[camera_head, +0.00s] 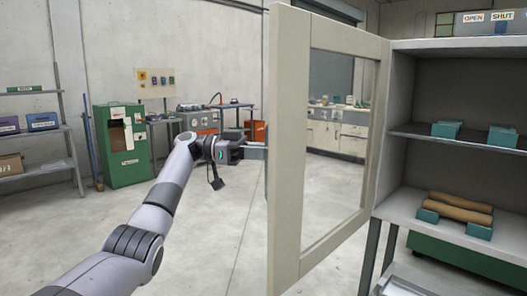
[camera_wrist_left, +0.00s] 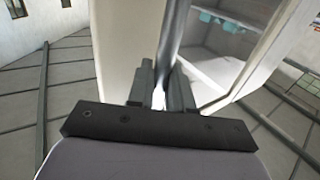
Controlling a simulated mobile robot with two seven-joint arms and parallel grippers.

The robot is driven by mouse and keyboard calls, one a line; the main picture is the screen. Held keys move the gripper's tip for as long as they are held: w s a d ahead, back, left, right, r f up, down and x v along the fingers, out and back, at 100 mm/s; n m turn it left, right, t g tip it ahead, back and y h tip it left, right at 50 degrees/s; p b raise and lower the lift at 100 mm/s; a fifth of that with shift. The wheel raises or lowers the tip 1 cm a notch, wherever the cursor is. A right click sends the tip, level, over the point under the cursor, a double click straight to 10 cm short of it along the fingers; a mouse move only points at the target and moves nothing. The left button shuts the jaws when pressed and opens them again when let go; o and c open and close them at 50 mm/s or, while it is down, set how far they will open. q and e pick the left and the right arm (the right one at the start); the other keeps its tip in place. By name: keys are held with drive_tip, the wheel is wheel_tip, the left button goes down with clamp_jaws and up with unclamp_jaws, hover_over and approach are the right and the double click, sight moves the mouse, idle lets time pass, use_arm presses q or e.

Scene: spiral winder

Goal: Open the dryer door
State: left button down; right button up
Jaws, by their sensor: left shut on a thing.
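The dryer door (camera_head: 288,150), a cream frame around a clear window, stands swung open from the dryer cabinet (camera_head: 398,130). It also shows in the left wrist view (camera_wrist_left: 118,50). My left gripper (camera_head: 258,151) is at the door's free edge on the left. In the left wrist view its two fingers (camera_wrist_left: 162,88) are shut on the grey bar handle (camera_wrist_left: 172,42) of the door. The handle is mostly hidden behind the door in the head view. My right gripper is out of view.
Inside the cabinet are green blocks (camera_head: 447,129) on the upper shelf and brown rolls (camera_head: 460,206) on green supports below. A green cabinet (camera_head: 123,145) and shelving (camera_head: 35,170) stand far left. The floor left of the door is clear.

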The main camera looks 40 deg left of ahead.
use_arm(q)
drive_tip(key=shift+w+d+r, duration=0.1)
drive_tip(key=shift+w+r, duration=0.05)
drive_tip(key=c, duration=1.2)
unclamp_jaws()
drive_tip(key=shift+o, duration=0.5)
drive_tip(key=shift+w+d, duration=0.15)
drive_tip(key=shift+w, duration=0.1)
drive_tip(key=shift+s+a, duration=0.1)
drive_tip(key=shift+a, duration=0.1)
drive_tip(key=v, duration=0.7)
drive_tip(key=shift+s, duration=0.1)
